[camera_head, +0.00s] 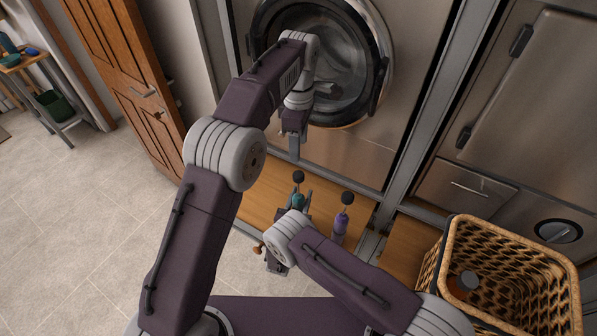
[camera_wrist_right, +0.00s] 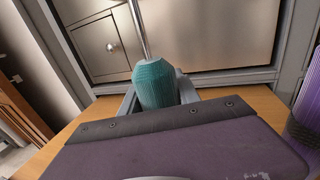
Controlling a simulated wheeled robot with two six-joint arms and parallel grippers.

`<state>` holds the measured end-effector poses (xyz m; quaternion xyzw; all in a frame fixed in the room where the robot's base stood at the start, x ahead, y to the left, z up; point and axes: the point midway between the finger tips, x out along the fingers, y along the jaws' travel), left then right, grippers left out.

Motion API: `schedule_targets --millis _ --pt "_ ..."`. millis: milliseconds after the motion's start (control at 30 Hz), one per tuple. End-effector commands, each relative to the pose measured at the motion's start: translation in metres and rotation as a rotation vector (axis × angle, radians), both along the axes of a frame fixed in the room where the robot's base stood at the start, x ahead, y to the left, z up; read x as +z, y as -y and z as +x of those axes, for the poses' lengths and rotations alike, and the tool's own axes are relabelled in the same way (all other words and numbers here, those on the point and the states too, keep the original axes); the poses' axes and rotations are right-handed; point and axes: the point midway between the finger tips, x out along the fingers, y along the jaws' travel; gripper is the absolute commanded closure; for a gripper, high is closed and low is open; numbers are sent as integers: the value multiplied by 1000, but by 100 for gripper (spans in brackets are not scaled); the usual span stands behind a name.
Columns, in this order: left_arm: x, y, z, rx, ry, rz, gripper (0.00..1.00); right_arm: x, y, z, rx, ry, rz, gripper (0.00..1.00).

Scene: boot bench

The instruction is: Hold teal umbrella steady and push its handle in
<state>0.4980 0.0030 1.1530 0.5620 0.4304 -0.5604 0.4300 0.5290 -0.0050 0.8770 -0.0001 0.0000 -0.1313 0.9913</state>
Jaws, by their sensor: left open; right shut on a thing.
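The teal umbrella (camera_head: 297,201) stands upright at the wooden bench, with a round black handle (camera_head: 298,177) on top. In the right wrist view the folded teal umbrella (camera_wrist_right: 156,84) has a thin metal shaft (camera_wrist_right: 138,30) rising from it, and the handle is out of frame. My right gripper (camera_wrist_right: 158,100) is shut on the teal umbrella, its fingers on either side. My own right arm hides the umbrella's lower part in the head view. My left gripper (camera_head: 295,134) is open and empty, above and apart from the handle, in front of the washer door.
A purple umbrella (camera_head: 342,219) with a black handle stands to the right of the teal one. A wicker basket (camera_head: 436,262) holding an orange-and-dark item (camera_head: 463,285) is at right. The washer (camera_head: 350,150) stands behind. Floor at left is clear.

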Motion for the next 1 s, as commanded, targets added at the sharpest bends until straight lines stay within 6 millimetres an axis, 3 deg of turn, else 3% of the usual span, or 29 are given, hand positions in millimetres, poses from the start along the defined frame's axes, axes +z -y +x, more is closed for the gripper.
schedule_targets --millis 300,433,600,867,1000 --pt "-73 -1 -2 -1 -6 1 47 0 0 0 1 0 1 100" --pt "-96 -1 -1 -1 -5 0 47 0 0 0 0 0 1 100" --pt "-110 -1 -1 -1 -2 -1 47 0 0 0 1 0 1 100" --pt "-111 -1 -1 -1 -1 -2 47 0 0 0 1 0 1 100" --pt "-111 0 -1 -1 -1 -2 86 0 0 0 1 0 1 100"
